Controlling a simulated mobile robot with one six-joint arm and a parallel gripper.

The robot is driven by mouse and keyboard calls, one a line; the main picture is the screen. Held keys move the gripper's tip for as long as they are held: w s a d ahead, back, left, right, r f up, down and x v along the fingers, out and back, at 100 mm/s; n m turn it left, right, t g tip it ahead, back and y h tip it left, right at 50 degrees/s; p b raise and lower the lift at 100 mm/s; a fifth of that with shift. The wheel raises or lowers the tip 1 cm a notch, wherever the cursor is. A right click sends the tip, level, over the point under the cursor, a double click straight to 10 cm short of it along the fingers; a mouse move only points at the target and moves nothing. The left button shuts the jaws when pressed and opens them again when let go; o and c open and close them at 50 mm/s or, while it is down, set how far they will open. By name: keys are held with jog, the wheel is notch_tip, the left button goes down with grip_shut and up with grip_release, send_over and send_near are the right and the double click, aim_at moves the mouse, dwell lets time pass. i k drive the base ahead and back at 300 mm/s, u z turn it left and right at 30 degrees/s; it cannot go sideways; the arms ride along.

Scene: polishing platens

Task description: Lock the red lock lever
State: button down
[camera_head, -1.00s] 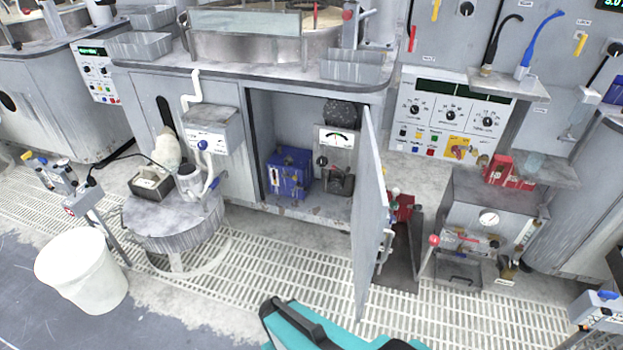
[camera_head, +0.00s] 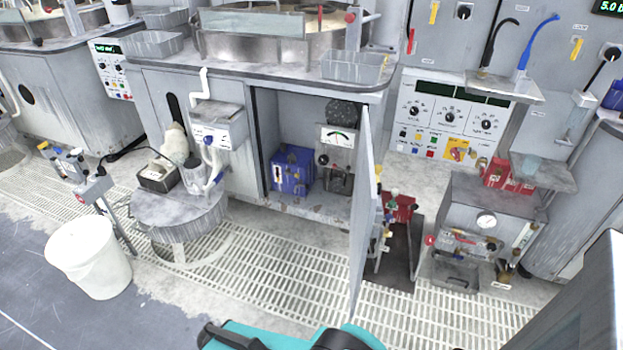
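Several red parts show, and I cannot tell for sure which is the red lock lever. A red round knob (camera_head: 430,240) shows at the left front of the grey gauge box on the floor at right. A red-topped lever (camera_head: 350,17) stands by the round platen on the bench top. A red block-like part (camera_head: 400,206) sits behind the open cabinet door, which partly hides it. These parts are too small to read as locked or unlocked. My gripper is not in view.
The cabinet door (camera_head: 361,220) stands open into the floor space. The gauge box (camera_head: 468,212) is right of it. A white bin (camera_head: 90,258) and a round stand (camera_head: 178,212) are at left. A grey panel (camera_head: 590,310) fills the lower right corner. Grating floor (camera_head: 290,265) before the cabinet is clear.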

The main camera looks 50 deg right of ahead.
aim_at(334, 166)
jog(key=z, duration=0.8)
jog(key=k, duration=0.1)
jog(key=u, duration=2)
jog(key=k, duration=0.95)
jog(key=z, duration=0.6)
jog(key=k, duration=0.45)
jog(key=z, duration=0.45)
jog(key=i, duration=1.65)
jog(key=u, duration=0.3)
